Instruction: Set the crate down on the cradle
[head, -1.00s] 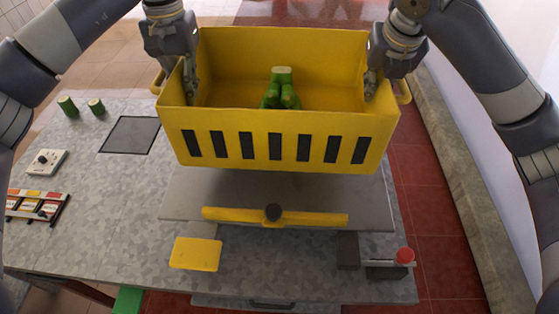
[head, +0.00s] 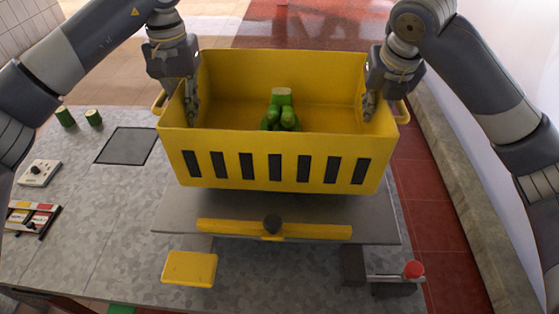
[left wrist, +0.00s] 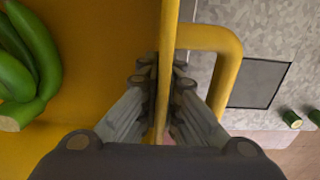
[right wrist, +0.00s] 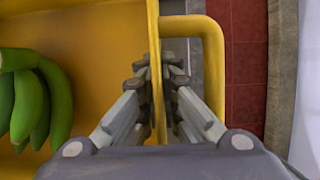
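The yellow crate (head: 275,160) has dark slots in its front wall and holds a bunch of green bananas (head: 280,112). My left gripper (head: 192,112) is shut on the crate's left wall; the left wrist view shows its fingers (left wrist: 163,95) on either side of the rim beside the handle. My right gripper (head: 369,108) is shut on the right wall, as the right wrist view (right wrist: 157,90) also shows. The crate looks level. The cradle, a grey plate (head: 180,215) with a yellow front bar (head: 230,228) and dark knob, lies below it. The crate hides whether they touch.
On the grey worktop (head: 90,230) are a dark square (head: 127,146), two cut green pieces (head: 65,117), a small white box with a knob (head: 40,172), a coloured panel (head: 33,217), a yellow pad (head: 190,268) and a red-knobbed lever (head: 413,270).

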